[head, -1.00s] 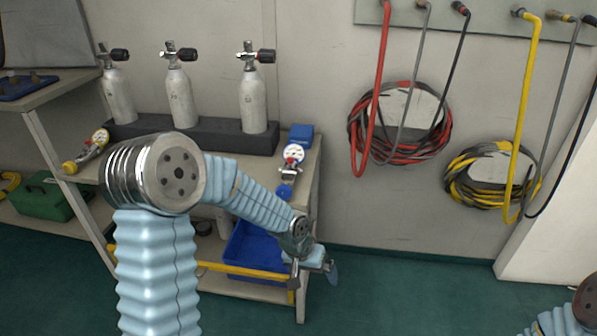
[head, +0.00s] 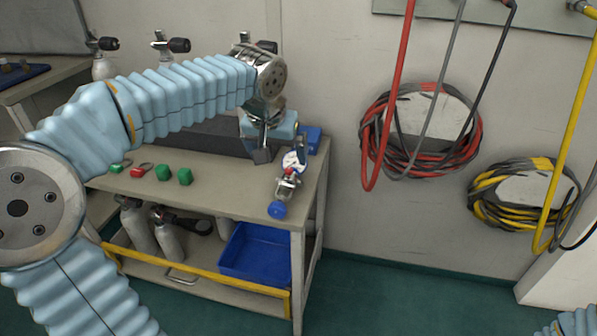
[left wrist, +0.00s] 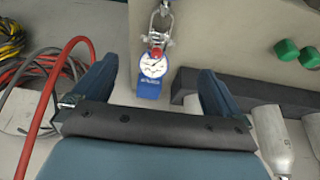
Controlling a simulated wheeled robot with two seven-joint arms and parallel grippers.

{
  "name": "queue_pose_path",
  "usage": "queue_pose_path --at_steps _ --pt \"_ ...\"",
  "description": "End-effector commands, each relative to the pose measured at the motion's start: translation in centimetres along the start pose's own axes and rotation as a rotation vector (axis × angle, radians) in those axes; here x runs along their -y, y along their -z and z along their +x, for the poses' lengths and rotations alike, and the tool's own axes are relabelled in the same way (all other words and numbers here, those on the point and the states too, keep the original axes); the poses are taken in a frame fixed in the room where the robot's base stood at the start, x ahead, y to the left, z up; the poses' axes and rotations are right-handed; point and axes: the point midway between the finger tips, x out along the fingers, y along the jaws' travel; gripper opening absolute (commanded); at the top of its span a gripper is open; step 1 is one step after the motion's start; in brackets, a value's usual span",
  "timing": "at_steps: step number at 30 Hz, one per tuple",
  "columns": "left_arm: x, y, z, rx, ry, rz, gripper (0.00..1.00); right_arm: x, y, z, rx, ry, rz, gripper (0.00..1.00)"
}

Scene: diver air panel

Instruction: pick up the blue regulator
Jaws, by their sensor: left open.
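The blue regulator (head: 288,185) lies near the right end of the workbench top, with a white-faced gauge, a metal body and a blue knob toward the front edge. In the left wrist view the regulator (left wrist: 154,64) shows its gauge between the two fingers; its knob end is cut off at the top. My left gripper (head: 280,150) is open and empty, above the bench at the gauge end of the regulator. One finger overlaps the gauge in the head view; I cannot tell whether they touch. My right gripper is out of view.
Green and red fittings (head: 163,173) lie left on the bench (head: 230,190). Grey cylinders stand in a dark rack (head: 215,138), partly behind my left arm. A blue bin (head: 255,254) is on the lower shelf. Red hose coils (head: 372,150) hang right.

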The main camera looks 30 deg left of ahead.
Motion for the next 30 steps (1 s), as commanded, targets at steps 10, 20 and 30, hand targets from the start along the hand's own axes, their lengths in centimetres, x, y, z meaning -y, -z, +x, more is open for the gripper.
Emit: queue_pose_path --at_steps 10,20,30 --pt "0.2 0.0 5.2 0.002 0.004 -0.003 1.00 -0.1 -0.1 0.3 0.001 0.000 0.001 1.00" --pt "0.1 0.1 9.0 0.000 0.003 -0.001 1.00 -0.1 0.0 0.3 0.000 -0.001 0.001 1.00" --pt "0.0 0.3 13.5 -0.001 0.001 -0.002 1.00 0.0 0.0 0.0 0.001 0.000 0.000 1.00"
